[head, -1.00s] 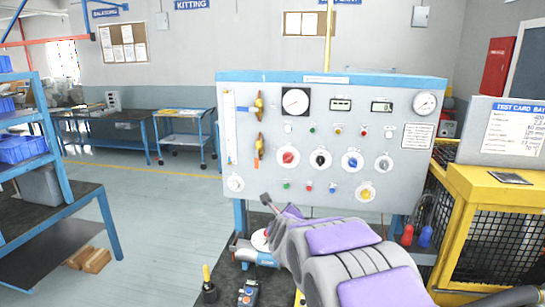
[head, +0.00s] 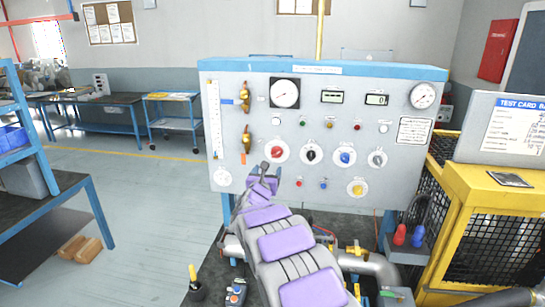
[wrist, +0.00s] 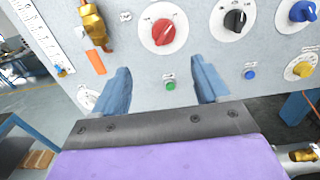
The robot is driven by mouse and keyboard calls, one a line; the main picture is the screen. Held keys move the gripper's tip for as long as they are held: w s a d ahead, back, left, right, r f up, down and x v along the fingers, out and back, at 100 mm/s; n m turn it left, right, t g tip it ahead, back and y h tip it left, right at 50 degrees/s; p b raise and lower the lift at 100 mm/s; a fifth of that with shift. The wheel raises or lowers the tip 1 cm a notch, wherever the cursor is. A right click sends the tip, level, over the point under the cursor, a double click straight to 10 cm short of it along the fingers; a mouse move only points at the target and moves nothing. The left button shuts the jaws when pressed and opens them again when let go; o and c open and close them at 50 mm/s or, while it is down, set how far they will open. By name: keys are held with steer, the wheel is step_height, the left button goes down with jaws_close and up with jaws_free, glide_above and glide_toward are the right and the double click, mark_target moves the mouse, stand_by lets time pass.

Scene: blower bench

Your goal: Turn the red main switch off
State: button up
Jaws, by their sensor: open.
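The red main switch (head: 277,152) is a round red knob on a white dial, on the grey control panel (head: 300,105). In the wrist view the red knob (wrist: 163,32) sits at the top, with a pale pointer mark across it. My gripper (wrist: 165,78) is open and empty, its two blue fingers spread apart below the red knob, with a green button (wrist: 170,85) showing between them. In the head view my gripper (head: 265,168) is at the panel's lower left, just below the red knob. Whether the fingers touch the panel I cannot tell.
A black knob (head: 312,154), a blue knob (head: 346,156) and a grey knob (head: 377,158) sit in a row to the right. A brass valve (wrist: 93,22) stands out left of the red knob. A yellow cage (head: 490,200) stands at right.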

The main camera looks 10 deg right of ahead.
steer(key=p, duration=0.1)
glide_toward(275, 155)
steer(key=x, duration=0.3)
steer(key=shift+p+x, duration=1.65)
steer(key=shift+x, duration=1.05)
steer(key=shift+w+d+p, duration=0.25)
steer(key=shift+w+p, duration=0.1)
steer(key=shift+p, duration=0.05)
steer(key=shift+w+a+p, duration=0.15)
steer(key=shift+w+p, duration=0.15)
steer(key=shift+f, duration=0.1)
steer(key=c, duration=1)
steer(key=shift+c, duration=0.2)
